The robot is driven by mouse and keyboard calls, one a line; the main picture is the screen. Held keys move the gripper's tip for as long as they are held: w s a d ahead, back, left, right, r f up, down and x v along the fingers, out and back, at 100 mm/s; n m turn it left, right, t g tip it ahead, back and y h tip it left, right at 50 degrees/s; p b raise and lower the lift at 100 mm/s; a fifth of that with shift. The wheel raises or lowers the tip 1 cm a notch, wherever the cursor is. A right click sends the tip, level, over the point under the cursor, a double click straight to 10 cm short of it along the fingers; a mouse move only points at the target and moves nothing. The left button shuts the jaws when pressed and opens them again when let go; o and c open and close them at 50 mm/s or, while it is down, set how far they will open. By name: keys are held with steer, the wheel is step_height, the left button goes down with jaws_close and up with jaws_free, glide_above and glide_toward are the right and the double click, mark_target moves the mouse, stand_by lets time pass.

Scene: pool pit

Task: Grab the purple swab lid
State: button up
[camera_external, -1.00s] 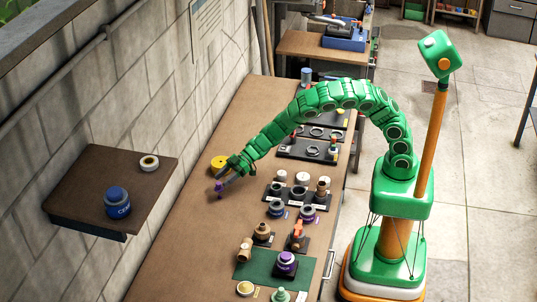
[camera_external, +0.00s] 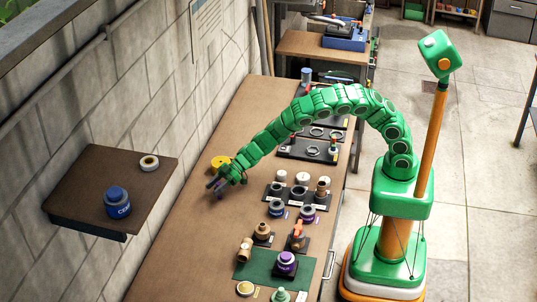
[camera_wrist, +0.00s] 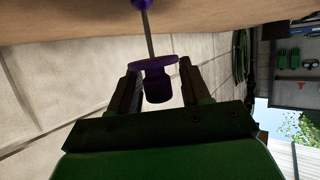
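The purple swab lid (camera_wrist: 157,88) has a wide flange, and a thin rod runs from it to another purple part (camera_wrist: 142,4) at the top of the wrist view. My gripper (camera_wrist: 158,66) is open, with one finger on each side of the lid and a narrow gap showing beside it. In the external view my gripper (camera_external: 216,186) is low over the brown bench, near the wall side. There its fingers mostly hide the lid, and only a little dark purple shows at the fingertips.
A yellow roll (camera_external: 219,162) lies close behind my gripper. Several fittings and jars stand on the bench (camera_external: 180,235) to the right and front, including a purple-topped jar (camera_external: 287,260).

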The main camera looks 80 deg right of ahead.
jaws_close()
steer(key=shift+r, duration=0.55)
step_height(320, 180, up, 3)
steer(key=shift+f, duration=0.2)
steer(key=s+d+r, duration=0.6)
steer(key=s+r, duration=0.3)
steer(key=s, duration=0.3)
steer(key=shift+s+r, duration=0.15)
steer(key=shift+s, duration=0.2)
